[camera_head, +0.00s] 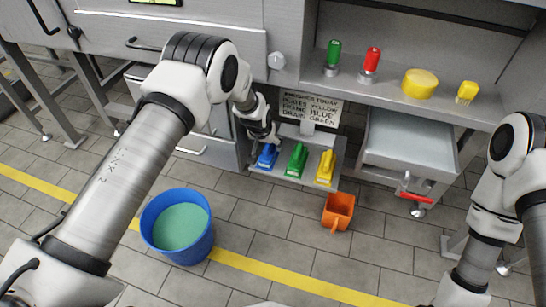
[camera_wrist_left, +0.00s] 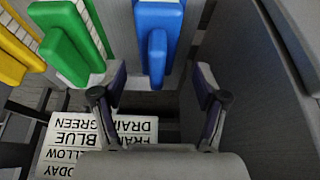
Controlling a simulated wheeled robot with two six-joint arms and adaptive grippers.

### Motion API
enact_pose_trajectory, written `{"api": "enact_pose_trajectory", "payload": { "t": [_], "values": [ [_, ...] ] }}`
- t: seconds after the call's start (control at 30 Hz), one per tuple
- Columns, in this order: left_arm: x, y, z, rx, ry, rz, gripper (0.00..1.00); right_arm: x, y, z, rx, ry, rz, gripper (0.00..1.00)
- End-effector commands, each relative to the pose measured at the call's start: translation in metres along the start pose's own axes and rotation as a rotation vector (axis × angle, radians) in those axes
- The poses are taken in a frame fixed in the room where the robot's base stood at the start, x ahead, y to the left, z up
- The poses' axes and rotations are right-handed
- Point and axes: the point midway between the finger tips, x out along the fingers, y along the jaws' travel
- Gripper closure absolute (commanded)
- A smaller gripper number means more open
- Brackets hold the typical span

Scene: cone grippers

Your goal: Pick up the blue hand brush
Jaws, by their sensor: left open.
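The blue hand brush (camera_head: 267,157) is the leftmost of three brushes in a low grey rack in the head view. In the left wrist view the blue brush (camera_wrist_left: 158,45) is at top centre, its handle pointing down between the finger lines. My left gripper (camera_head: 264,138) is just above the blue brush. In the left wrist view its two fingers (camera_wrist_left: 160,83) are apart, one on each side of the handle's end, with nothing visibly clamped. My right arm is at the right edge of the head view, but its gripper is out of sight.
A green brush (camera_head: 297,160) and a yellow brush (camera_head: 325,167) stand to the right in the rack (camera_head: 283,178). A lettered sign (camera_head: 309,107) hangs behind. A blue bucket (camera_head: 178,225) and an orange scoop (camera_head: 338,211) are on the tiled floor. A cabinet wall is close on the left.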

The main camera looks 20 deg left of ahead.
Motion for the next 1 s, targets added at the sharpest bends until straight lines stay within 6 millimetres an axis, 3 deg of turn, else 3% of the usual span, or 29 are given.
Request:
{"api": "enact_pose_trajectory", "payload": {
  "t": [0.2, 0.3, 0.53, 0.57, 0.73, 1.0],
  "values": [
    [0.044, 0.005, -0.001, 0.000, 0.002, 0.000, 0.27, 0.035, 0.000, 0.000, 0.000, 0.000, 0.000, 0.32],
    [0.054, 0.004, -0.002, -0.001, 0.001, 0.000, 0.27, 0.039, 0.000, 0.000, 0.000, -0.001, 0.000, 0.32],
    [0.054, 0.004, -0.004, -0.001, 0.001, 0.000, 0.27, 0.037, 0.000, 0.000, 0.000, 0.000, 0.000, 0.32],
    [0.054, 0.004, -0.004, -0.001, 0.001, 0.000, 0.31, 0.037, 0.000, 0.000, 0.000, 0.000, 0.000, 0.32],
    [0.054, 0.004, -0.004, -0.001, 0.001, 0.000, 0.91, 0.037, 0.000, 0.000, 0.000, 0.000, 0.000, 0.32],
    [0.054, 0.004, -0.003, -0.001, 0.000, 0.000, 0.93, 0.037, 0.000, 0.000, 0.000, 0.000, 0.000, 0.32]
  ]
}}
